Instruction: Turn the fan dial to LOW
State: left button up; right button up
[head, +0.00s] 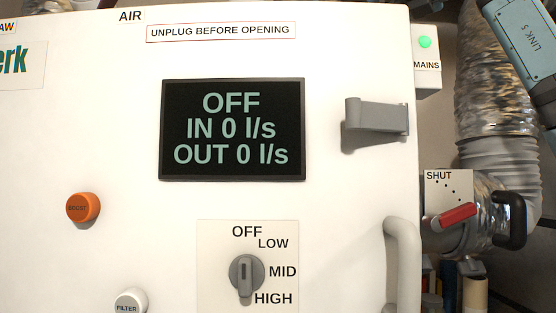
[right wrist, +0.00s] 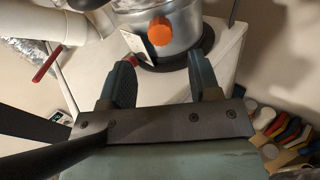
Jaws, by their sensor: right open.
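The fan dial (head: 247,273) is a grey round knob with a raised bar, on a pale plate (head: 212,295) low on the white cabinet front. The plate is marked OFF, LOW, MID and HIGH from top to lower right. The dial's bar stands upright, in line with OFF above it. The display (head: 232,130) reads OFF, IN 0 l/s, OUT 0 l/s. My right gripper (right wrist: 164,57) is open and empty in the right wrist view, facing a silver duct; the dial is not in that view. Neither gripper shows in the head view.
An orange BOOST button (head: 83,207) and a white FILTER button (head: 130,302) sit left of the dial. A grey latch (head: 377,117) and a pale handle (head: 403,260) stick out at right. A red damper lever (head: 455,217) and ducts lie beyond the cabinet's right edge.

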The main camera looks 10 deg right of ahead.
aim_at(247, 272)
jog(key=k+l, duration=1.2)
jog(key=k, duration=0.1)
